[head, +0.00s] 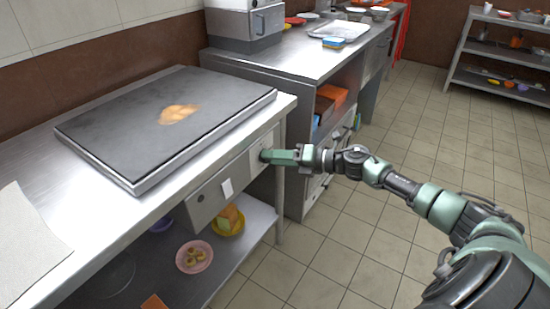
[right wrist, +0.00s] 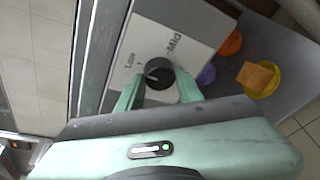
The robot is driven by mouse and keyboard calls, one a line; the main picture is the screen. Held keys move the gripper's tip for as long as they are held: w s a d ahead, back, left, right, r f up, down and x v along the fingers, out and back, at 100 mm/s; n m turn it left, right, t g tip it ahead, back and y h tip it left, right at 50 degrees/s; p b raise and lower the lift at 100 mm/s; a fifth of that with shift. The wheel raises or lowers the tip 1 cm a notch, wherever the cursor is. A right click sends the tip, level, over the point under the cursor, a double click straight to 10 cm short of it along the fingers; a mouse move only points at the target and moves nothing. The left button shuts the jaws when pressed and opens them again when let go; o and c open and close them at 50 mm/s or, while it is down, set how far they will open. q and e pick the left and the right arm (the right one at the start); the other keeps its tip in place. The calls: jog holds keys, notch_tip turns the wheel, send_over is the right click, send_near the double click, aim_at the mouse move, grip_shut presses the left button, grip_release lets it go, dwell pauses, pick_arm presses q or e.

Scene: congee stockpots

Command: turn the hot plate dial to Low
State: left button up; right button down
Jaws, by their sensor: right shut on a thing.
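The hot plate (head: 130,120) is a wide dark slab with a brown patch on top, on the steel counter. Its dial (right wrist: 159,70) is a round black knob on a pale label plate (right wrist: 185,22) on the front panel. "Low" is printed left of the knob and "Mid" above and to the right in the right wrist view. My right gripper (head: 268,156) reaches the panel from the right and is shut on the dial; its fingers (right wrist: 158,90) sit either side of the knob. I cannot clearly tell where the dial points. My left gripper is out of view.
Under the counter, a shelf holds a pink plate (head: 194,257), a yellow bowl (head: 231,229) and a purple bowl (head: 163,224). A second counter (head: 300,62) stands behind. The tiled floor at right is clear.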

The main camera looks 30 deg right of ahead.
jog(key=c, duration=0.9)
grip_release()
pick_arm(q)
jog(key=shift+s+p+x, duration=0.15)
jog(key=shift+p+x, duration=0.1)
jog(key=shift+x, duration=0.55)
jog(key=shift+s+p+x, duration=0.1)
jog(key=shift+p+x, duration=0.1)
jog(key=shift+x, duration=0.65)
pick_arm(e)
jog(key=shift+v, duration=3.95)
jog(key=shift+f, duration=0.1)
